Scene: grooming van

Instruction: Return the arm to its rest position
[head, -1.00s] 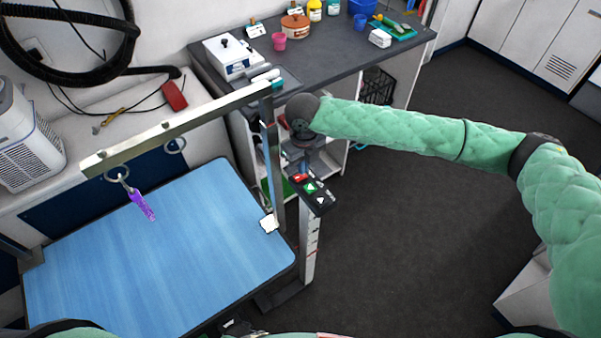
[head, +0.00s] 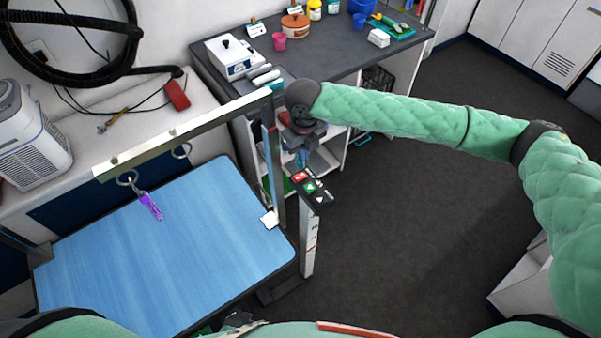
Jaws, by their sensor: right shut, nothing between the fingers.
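My right arm (head: 395,112), in a green quilted sleeve, reaches in from the right side of the head view. Its dark wrist is beside the upright post of the grooming table. My right gripper (head: 303,160) points down, shut and empty, just above and behind the control panel (head: 312,188) with red and green buttons, as the picture shows it. Whether the fingers touch the panel cannot be told. My left gripper is not in view; only green-sleeved parts of mine show along the bottom edge.
The blue grooming table (head: 150,250) fills the lower left. A metal bar (head: 185,135) spans above it, with a purple item (head: 150,206) hanging from a ring. A dark counter (head: 330,60) with jars and tools stands behind my wrist. The floor (head: 420,220) at right is clear.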

